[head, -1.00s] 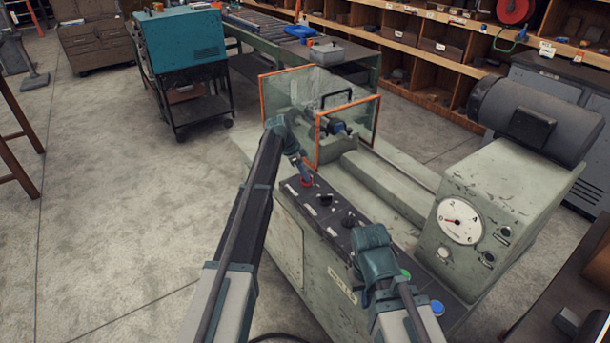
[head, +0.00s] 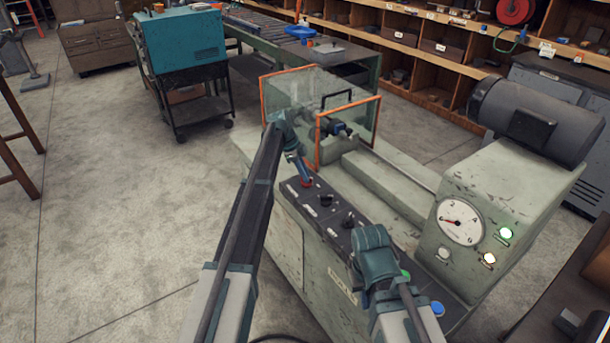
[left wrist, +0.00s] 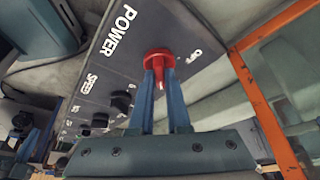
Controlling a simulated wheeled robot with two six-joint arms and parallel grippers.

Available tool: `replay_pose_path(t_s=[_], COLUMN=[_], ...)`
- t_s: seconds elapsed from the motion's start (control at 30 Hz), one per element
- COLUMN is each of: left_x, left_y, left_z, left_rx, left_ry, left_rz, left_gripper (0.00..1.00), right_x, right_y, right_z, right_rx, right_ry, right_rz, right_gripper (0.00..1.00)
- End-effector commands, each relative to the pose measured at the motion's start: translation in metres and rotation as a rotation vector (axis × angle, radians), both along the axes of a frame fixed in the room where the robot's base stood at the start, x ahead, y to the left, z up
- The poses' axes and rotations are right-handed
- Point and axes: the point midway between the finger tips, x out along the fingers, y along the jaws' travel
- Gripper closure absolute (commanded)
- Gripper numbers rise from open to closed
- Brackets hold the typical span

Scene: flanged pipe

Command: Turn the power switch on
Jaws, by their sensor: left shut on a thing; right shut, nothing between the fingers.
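The red power switch (left wrist: 158,60) sits on the dark control panel (left wrist: 110,75), between the "POWER" lettering and an "OFF" label in the left wrist view. In the head view the switch (head: 306,182) is at the panel's far end. My left gripper (left wrist: 160,72) is shut on the red knob. My right gripper (head: 364,284) is shut and empty over the near part of the panel; its fingertips are mostly hidden. Two lamps, one green (head: 505,234) and one yellowish white (head: 489,258), are lit on the housing beside the gauge (head: 460,221).
Black knobs (head: 348,220) stand on the panel between my grippers. A clear guard with an orange frame (head: 318,140) rises just beyond my left gripper. A green button (head: 405,275) and a blue button (head: 438,308) are near my right gripper.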

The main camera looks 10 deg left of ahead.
Motion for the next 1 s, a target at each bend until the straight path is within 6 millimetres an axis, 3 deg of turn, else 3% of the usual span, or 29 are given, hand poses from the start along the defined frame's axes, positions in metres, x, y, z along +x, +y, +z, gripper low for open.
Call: replay_pose_path(t_s=[0.23,0.27,0.4,0.77,1.0], left_x=[0.000,0.000,0.000,0.000,0.000], left_y=[0.000,0.000,0.000,0.001,0.005], left_z=[0.000,0.000,0.000,0.001,0.016], left_rx=[0.002,0.002,0.001,0.001,0.000], left_ry=[0.000,0.001,0.000,0.000,0.000], left_rz=[-0.002,-0.001,-0.001,0.000,0.000], left_gripper=[1.00,0.82,0.56,0.55,0.55], right_x=[0.000,0.000,0.000,0.000,0.000], right_y=[0.000,0.000,0.000,0.000,0.000], right_z=[0.000,0.000,0.000,0.001,0.016], right_rx=[0.000,0.000,0.000,0.000,0.000], right_ry=[0.000,0.000,0.000,0.000,0.000], right_rz=[0.000,0.000,0.000,0.000,0.000], right_gripper=[1.00,1.00,1.00,1.00,1.00])
